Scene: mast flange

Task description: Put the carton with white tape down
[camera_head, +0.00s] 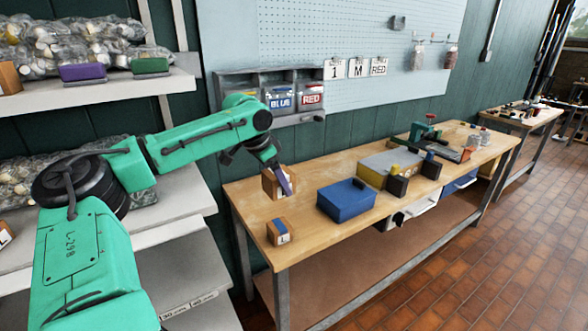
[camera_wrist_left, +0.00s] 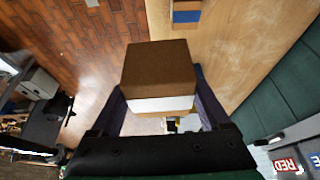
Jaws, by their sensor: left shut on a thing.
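The brown carton with white tape (camera_wrist_left: 160,68) is between the dark fingers of my left gripper (camera_head: 284,180), which is shut on it. The white band shows on the side nearest the gripper in the left wrist view. In the head view the carton (camera_head: 269,187) is at the left back end of the wooden workbench (camera_head: 308,180), partly hidden by a finger. I cannot tell whether its underside touches the top. My right gripper is not in view.
A small carton with a blue band (camera_head: 281,232) stands at the bench's left front corner. A blue box (camera_head: 346,201) is to the right, with a grey-yellow case (camera_head: 388,166) beyond. Bins (camera_head: 280,98) hang behind. Bare wood lies between the cartons and the blue box.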

